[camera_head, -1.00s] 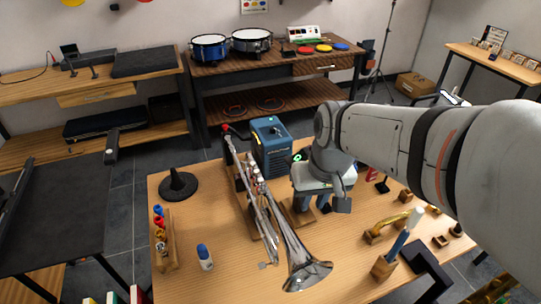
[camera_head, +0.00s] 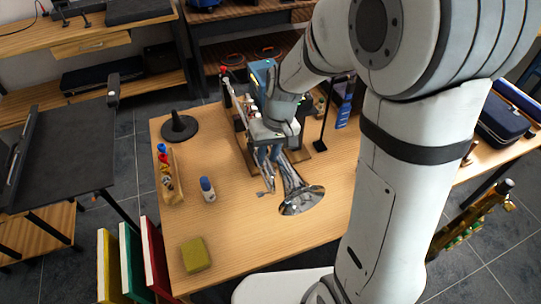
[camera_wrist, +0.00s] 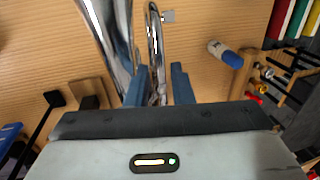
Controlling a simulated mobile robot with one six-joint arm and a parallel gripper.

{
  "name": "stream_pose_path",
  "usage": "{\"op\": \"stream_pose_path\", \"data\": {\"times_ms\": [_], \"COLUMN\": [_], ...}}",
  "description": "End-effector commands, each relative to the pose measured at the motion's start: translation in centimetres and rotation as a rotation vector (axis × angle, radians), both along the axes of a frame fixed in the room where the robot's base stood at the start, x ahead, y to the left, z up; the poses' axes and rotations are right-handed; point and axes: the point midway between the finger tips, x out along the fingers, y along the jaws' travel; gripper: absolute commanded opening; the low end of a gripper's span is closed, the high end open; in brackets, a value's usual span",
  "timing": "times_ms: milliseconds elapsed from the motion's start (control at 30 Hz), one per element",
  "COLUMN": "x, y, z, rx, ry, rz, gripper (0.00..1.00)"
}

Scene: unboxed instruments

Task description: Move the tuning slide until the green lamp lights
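A silver trumpet (camera_head: 296,194) lies on the wooden table with its bell toward the near edge. It also shows in the wrist view (camera_wrist: 114,35). The thin U-shaped tube (camera_wrist: 154,30), seemingly the tuning slide, runs beside the bell tubing. My gripper (camera_wrist: 158,75) is open, with its blue fingers on either side of this tube; I cannot tell whether they touch it. In the head view my gripper (camera_head: 267,158) is over the trumpet's middle and hides part of it. A blue box (camera_head: 262,70) behind is partly hidden by my arm; no green lamp on it is visible.
A black cone-shaped stand (camera_head: 180,128), a wooden rack (camera_head: 172,186) with colored pieces, a blue-capped bottle (camera_head: 207,190) and a yellow-green sponge (camera_head: 195,255) are on the left of the table. Upright books (camera_head: 130,262) stand at the near left. The near middle tabletop is clear.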

Motion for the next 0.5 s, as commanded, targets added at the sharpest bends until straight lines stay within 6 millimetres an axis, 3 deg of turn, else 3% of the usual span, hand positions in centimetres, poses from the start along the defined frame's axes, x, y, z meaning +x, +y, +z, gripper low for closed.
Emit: {"op": "stream_pose_path", "data": {"times_ms": [200, 433, 500], "x": [-0.08, -0.07, -0.07], "y": [0.19, 0.16, 0.16], "z": [-1.52, -1.59, -1.58], "rx": [0.0, 0.0, 0.0], "ry": [0.0, 0.0, 0.0], "rz": [-0.003, -0.004, -0.004], "gripper": [0.21, 0.21, 0.16]}}
